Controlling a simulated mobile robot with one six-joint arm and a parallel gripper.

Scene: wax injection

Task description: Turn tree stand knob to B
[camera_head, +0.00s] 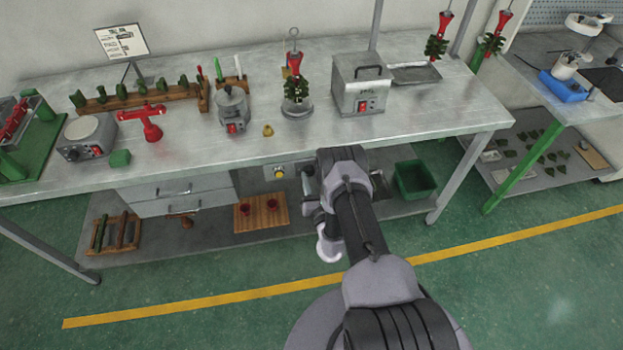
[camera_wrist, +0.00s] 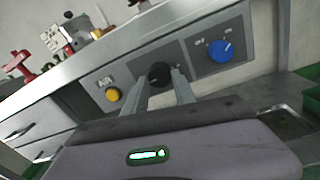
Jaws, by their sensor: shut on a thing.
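My gripper (camera_wrist: 163,80) is shut on a black knob (camera_wrist: 157,72) on a grey panel under the table edge, in the wrist view. One finger is on each side of it. The small marks beside this knob are too blurred to read, so I cannot tell where it points. A blue knob (camera_wrist: 220,50) with a white pointer line sits to its right, with small labels above it. A yellow button (camera_wrist: 112,94) sits to its left. In the head view my arm hides the black knob and the gripper's fingertips; the yellow button (camera_head: 279,171) shows beside the arm.
The steel table (camera_head: 375,125) runs above the panel, its front edge close over my gripper. A grey box with a handle (camera_head: 361,84) and a small tree on a round base (camera_head: 296,108) stand on it. A green bin (camera_head: 414,181) is on the lower shelf. The floor in front is clear.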

